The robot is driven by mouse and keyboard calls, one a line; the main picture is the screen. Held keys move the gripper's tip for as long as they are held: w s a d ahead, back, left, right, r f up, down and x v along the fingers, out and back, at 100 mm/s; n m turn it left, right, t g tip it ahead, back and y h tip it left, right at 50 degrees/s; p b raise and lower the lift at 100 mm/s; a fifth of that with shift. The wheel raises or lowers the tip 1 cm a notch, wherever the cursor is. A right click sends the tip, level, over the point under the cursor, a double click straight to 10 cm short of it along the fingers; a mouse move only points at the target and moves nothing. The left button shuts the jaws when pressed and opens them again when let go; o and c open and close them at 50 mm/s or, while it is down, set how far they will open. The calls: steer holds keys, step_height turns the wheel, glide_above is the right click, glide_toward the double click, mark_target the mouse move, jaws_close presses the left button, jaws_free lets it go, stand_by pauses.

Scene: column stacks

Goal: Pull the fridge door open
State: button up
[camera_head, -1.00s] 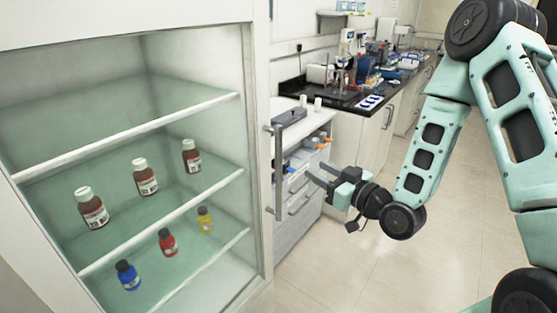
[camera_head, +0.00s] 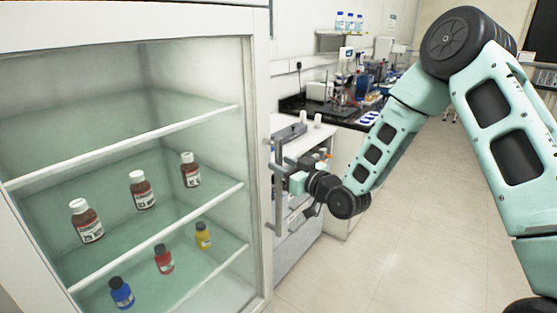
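The fridge (camera_head: 262,25) fills the left of the view. Its glass door looks shut, with a white frame and a vertical grey bar handle (camera_head: 278,222) on the right edge. My gripper (camera_head: 283,180) is at the handle's middle height, its fingers pointing left at the bar. The fingertips overlap the bar in the picture and are small and partly hidden, so I cannot tell whether they are open around it or shut on it.
Brown bottles (camera_head: 142,190) and small blue, red and yellow bottles (camera_head: 163,259) stand on shelves behind the glass. A drawer cabinet (camera_head: 298,240) and a lab bench (camera_head: 345,112) stand behind my gripper. The tiled floor (camera_head: 400,240) at the right is clear.

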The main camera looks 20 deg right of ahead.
steer(key=shift+x, duration=1.25)
jaws_close()
steer(key=shift+s, duration=0.15)
